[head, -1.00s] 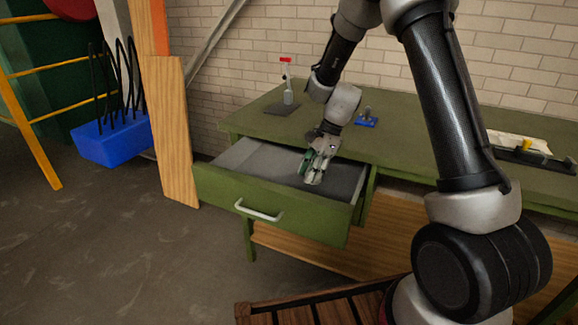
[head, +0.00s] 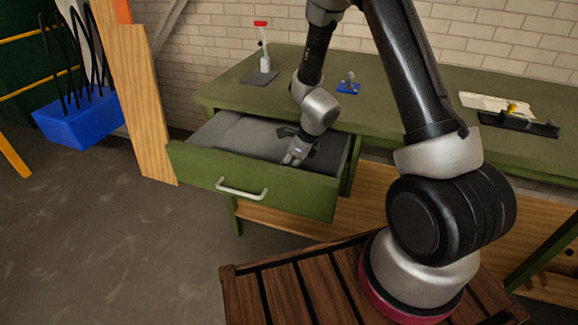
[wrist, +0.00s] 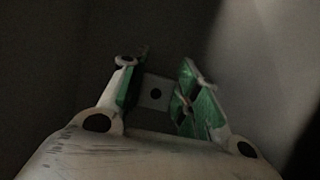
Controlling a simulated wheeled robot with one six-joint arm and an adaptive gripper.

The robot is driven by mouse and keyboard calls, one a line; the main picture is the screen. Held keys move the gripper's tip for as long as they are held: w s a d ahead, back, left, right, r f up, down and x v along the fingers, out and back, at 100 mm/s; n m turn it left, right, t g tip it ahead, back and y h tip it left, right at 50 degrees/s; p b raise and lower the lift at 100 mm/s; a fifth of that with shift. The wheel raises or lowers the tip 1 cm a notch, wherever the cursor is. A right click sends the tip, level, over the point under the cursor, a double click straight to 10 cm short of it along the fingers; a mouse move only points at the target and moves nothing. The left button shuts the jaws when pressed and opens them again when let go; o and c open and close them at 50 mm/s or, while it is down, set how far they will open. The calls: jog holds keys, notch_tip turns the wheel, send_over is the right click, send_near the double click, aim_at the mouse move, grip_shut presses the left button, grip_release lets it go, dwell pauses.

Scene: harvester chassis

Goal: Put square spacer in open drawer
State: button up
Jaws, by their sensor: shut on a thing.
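The open drawer (head: 251,190) is green with a grey inside and a pale handle, pulled out from the green bench. My gripper (head: 291,161) points down inside the drawer, towards its right side and below the rim. In the wrist view, my gripper (wrist: 164,72) has green-padded fingers shut on the square spacer (wrist: 154,95), a small light grey plate with a round dark hole. The spacer sits between the two pads. The head view does not show the spacer clearly. The wrist view is dark, so I cannot tell whether the spacer touches the drawer floor.
On the green bench top (head: 415,95) are a red-topped stand (head: 263,50), a small blue block with a knob (head: 348,86) and a black tray with a yellow part (head: 518,122). A wooden post (head: 140,105) and a blue bin (head: 78,122) stand left of the drawer.

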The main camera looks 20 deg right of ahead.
jog(key=shift+f, duration=0.2)
jog(key=o, duration=1.1)
jog(key=shift+o, duration=0.2)
jog(key=s+d+r+n, duration=0.3)
jog(key=r, duration=0.8)
jog(key=s+d+r+n, duration=0.2)
jog(key=s+r+n, duration=0.2)
jog(key=r, duration=0.6)
jog(key=s+d+r+n+h, duration=0.1)
jog(key=s+d+r+n, duration=0.2)
jog(key=s+n, duration=0.3)
jog(key=s+d+r+n+t+h, duration=0.1)
jog(key=s+d+r+n, duration=0.3)
jog(key=s+r+n, duration=0.2)
jog(key=s+d+r+n+h, duration=0.1)
jog(key=s+d+r+n, duration=0.2)
jog(key=s+r+n, duration=0.2)
jog(key=s+n, duration=0.1)
jog(key=s, duration=0.1)
jog(key=shift+s+d+r+t+h, duration=0.15)
jog(key=shift+s+d+t+h, duration=0.15)
jog(key=shift+d, duration=0.1)
jog(key=shift+c, duration=0.4)
